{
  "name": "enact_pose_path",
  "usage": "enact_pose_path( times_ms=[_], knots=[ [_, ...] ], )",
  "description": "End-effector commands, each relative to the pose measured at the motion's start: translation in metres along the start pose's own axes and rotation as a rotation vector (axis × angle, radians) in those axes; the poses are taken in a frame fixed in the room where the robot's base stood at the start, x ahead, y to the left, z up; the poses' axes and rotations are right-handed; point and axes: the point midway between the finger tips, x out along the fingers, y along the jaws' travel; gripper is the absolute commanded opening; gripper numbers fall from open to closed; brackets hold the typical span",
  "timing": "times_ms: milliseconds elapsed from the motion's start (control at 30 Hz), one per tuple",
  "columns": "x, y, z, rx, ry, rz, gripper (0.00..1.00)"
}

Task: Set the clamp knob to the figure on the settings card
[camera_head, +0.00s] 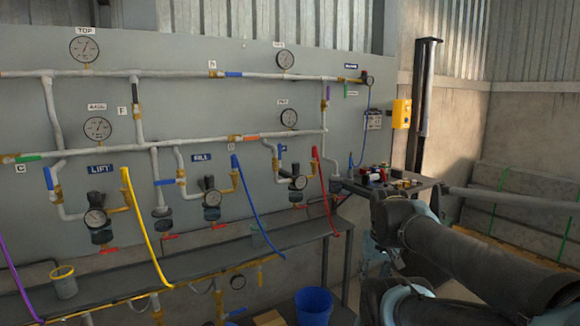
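Three regulators with dark knobs and round gauges are on the grey panel. The left knob (96,198) is below a blue label reading LIFT (101,168). The middle knob (208,183) is below a blue label that seems to read FILL (201,157). The right knob (299,166) is near a small blue label (283,148) too small to read. I cannot confirm which knob is the clamp knob. A small pale card (374,120) at the panel's right edge may be the settings card; its text is unreadable. My arm is at lower right; my gripper cannot be made out.
A grey shelf (180,252) runs below the regulators, with coloured hoses hanging across it. A small side table (425,183) holds several small parts. A blue bucket (313,305) stands below. A yellow box (401,113) hangs on the wall.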

Motion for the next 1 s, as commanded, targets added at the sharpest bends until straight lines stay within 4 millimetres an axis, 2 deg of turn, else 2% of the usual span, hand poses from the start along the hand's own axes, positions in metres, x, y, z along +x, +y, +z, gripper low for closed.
enact_pose_path(
  times_ms=[167, 400, 600, 800, 1000],
  knots=[
    [-0.007, -0.023, -0.033, 0.144, 0.033, -0.113, 0.37],
    [-0.027, -0.08, -0.105, 0.484, 0.062, -0.387, 0.37],
    [-0.047, -0.119, -0.17, 0.783, 0.031, -0.627, 0.37],
    [-0.069, -0.146, -0.237, 1.081, -0.056, -0.868, 0.37],
    [-0.088, -0.161, -0.304, 1.371, -0.203, -1.107, 0.37]
  ],
)
